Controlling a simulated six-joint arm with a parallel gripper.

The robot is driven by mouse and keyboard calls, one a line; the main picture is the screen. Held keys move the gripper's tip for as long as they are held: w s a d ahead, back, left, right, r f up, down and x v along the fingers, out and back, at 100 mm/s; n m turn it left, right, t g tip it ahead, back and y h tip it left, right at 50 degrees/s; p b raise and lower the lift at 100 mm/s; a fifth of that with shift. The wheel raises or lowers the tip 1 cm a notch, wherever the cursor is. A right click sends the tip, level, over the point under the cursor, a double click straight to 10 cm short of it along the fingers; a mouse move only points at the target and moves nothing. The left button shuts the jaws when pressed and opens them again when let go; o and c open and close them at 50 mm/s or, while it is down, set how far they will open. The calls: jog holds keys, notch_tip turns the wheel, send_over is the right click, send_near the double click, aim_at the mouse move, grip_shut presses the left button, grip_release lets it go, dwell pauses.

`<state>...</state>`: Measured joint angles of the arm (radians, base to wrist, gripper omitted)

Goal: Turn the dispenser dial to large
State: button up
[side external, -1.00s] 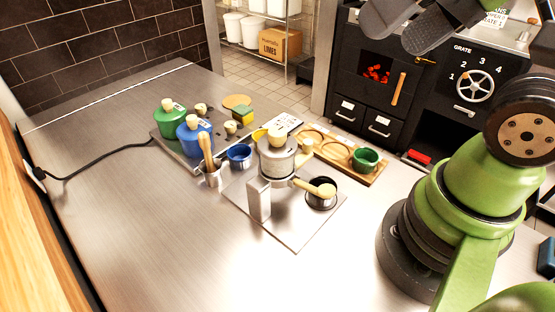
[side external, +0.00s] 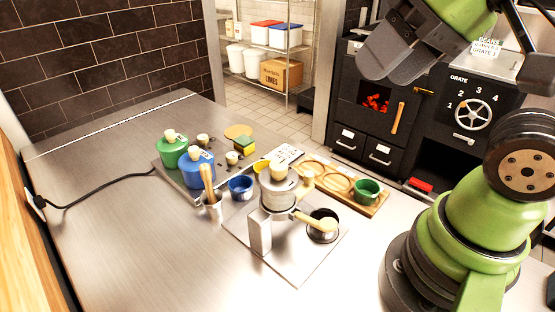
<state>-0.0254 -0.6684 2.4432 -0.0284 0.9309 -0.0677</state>
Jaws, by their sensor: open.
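A silver cylindrical dispenser (side external: 278,193) with a pale wooden knob (side external: 278,171) on top stands on a metal base plate (side external: 290,268) near the middle of the counter. A wooden-ended handle (side external: 316,222) sticks out low on its right, over a dark round cup (side external: 323,232). I cannot make out the dial's size marks or its setting. My gripper (side external: 385,55) is at the top right, dark grey, open and empty. It is well above the counter and apart from the dispenser.
Green (side external: 172,153) and blue canisters (side external: 198,170) stand on a tray at left. A utensil holder (side external: 212,207) and blue cup (side external: 240,187) are close to the dispenser. A wooden board holds a green cup (side external: 367,190). A roaster with a numbered wheel (side external: 474,115) stands behind. The counter's front left is clear.

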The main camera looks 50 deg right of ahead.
jog(key=w+a+f+n+g, duration=0.1)
jog(key=w+a+n+g, duration=0.15)
jog(key=w+n, duration=0.35)
jog(key=n+g+h, duration=0.2)
jog(key=n+g, duration=0.2)
jog(key=n, duration=0.2)
send_over(279, 164)
notch_tip(279, 164, down, 5)
jog(key=shift+f, duration=0.55)
notch_tip(279, 164, down, 9)
jog(key=shift+r, duration=0.1)
jog(key=shift+c, duration=0.2)
jog(key=c, duration=0.9)
